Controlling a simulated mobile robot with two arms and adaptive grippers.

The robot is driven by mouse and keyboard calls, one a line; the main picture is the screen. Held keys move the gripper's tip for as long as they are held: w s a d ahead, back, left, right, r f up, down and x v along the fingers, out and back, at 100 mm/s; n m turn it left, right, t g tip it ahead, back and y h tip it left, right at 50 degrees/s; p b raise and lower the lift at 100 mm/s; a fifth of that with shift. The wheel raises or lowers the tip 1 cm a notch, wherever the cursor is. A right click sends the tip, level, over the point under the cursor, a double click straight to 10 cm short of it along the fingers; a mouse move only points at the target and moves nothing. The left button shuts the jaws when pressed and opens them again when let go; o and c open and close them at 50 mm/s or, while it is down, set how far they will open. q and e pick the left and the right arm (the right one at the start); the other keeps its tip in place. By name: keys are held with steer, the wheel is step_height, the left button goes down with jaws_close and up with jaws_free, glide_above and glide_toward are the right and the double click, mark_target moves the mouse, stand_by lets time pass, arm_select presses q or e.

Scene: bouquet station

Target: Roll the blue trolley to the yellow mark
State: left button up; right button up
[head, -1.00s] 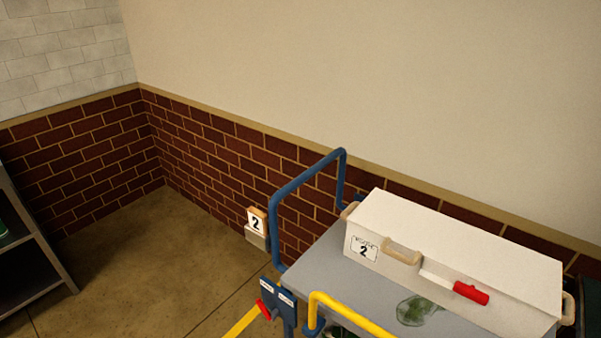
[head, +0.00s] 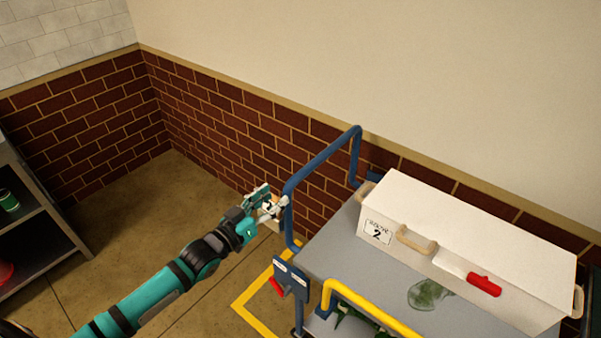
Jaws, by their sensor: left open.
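The blue trolley has a grey top (head: 345,243) and a tall blue push handle (head: 322,160) at its far left end. A blue plate with a red lever (head: 277,286) sits at its near left corner. The yellow mark (head: 250,312) is an outline on the floor at the trolley's left side; part of it is hidden. My left gripper (head: 284,207) is open at the handle's left upright, with its fingertips close to the bar. I cannot tell whether they touch it. My right gripper is not in view.
A long white box (head: 470,245) labelled 2 stands on the trolley beside a small clear bag with green contents (head: 428,295). A yellow rail (head: 370,308) runs along the near side. A brick wall (head: 215,140) is close behind. A grey shelf (head: 40,225) stands left. Floor between is open.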

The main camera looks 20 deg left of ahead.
mark_target(296, 179)
arm_select(q)
steer(key=p+x, duration=0.1)
steer(key=x, duration=1)
steer(key=shift+w+f, duration=0.1)
jaws_close()
